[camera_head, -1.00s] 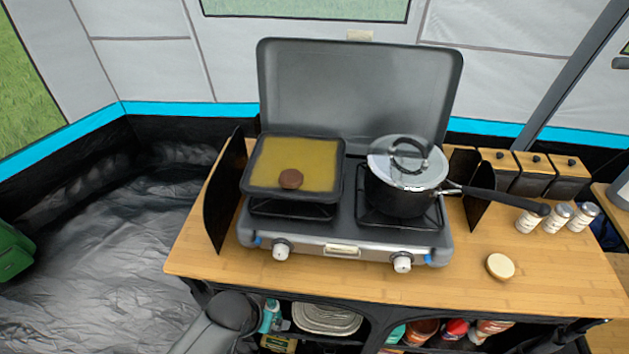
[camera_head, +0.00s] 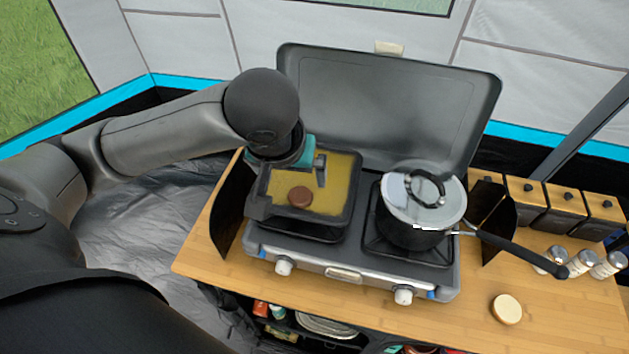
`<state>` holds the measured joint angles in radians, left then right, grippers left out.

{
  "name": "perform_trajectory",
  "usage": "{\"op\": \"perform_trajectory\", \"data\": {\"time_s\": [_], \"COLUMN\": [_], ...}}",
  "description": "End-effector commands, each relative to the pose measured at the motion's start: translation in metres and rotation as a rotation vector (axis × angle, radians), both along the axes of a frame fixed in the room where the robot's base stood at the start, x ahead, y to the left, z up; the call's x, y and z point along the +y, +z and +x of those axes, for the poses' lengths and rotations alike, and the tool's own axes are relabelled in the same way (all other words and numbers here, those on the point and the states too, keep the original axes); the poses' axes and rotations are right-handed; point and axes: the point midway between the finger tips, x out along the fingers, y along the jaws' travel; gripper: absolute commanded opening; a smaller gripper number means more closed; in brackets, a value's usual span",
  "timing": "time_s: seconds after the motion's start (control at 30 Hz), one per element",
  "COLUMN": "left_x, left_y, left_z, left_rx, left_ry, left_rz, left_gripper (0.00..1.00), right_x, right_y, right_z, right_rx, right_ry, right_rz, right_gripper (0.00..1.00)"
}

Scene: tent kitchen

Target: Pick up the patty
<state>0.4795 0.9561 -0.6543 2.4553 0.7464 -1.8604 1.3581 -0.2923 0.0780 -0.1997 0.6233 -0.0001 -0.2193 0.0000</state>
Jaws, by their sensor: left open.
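The patty (camera_head: 300,197) is a small round brown disc. It lies on the yellow surface of the square dark pan (camera_head: 341,214) on the left burner of the camp stove. My left arm reaches in from the left, and my left gripper (camera_head: 318,178) hangs over the back part of the pan, open and empty. A finger shows just behind and to the right of the patty, apart from it in the picture. The other finger is mostly hidden by the wrist. My right gripper is not in view.
A lidded pot (camera_head: 423,207) stands on the right burner, its long handle reaching right. The raised stove lid (camera_head: 390,110) is behind the pan. A dark side panel (camera_head: 228,212) stands left of the stove. A bun (camera_head: 506,309) and several shakers (camera_head: 582,262) are on the wooden counter (camera_head: 455,318).

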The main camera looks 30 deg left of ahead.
Motion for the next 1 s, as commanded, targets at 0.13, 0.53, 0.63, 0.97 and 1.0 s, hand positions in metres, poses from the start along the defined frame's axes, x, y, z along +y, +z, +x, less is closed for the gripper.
{"op": "perform_trajectory", "data": {"time_s": [0.13,0.53,0.63,0.97,1.0], "left_x": [0.006,0.016,0.017,0.023,0.024], "left_y": [-0.003,-0.076,-0.085,-0.11,-0.115], "left_z": [-0.001,0.028,0.032,0.045,0.047], "left_rx": [0.003,0.001,0.001,0.001,0.002], "left_ry": [0.022,0.021,0.02,0.02,0.02], "left_rz": [0.012,0.01,0.009,0.009,0.01], "left_gripper": [1.0,1.0,1.0,1.0,1.0], "right_x": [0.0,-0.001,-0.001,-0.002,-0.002], "right_y": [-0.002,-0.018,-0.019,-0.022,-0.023], "right_z": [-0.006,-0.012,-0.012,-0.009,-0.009], "right_rx": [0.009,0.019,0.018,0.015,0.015], "right_ry": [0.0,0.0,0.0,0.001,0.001], "right_rz": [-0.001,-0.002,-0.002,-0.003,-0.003], "right_gripper": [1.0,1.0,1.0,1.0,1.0]}}
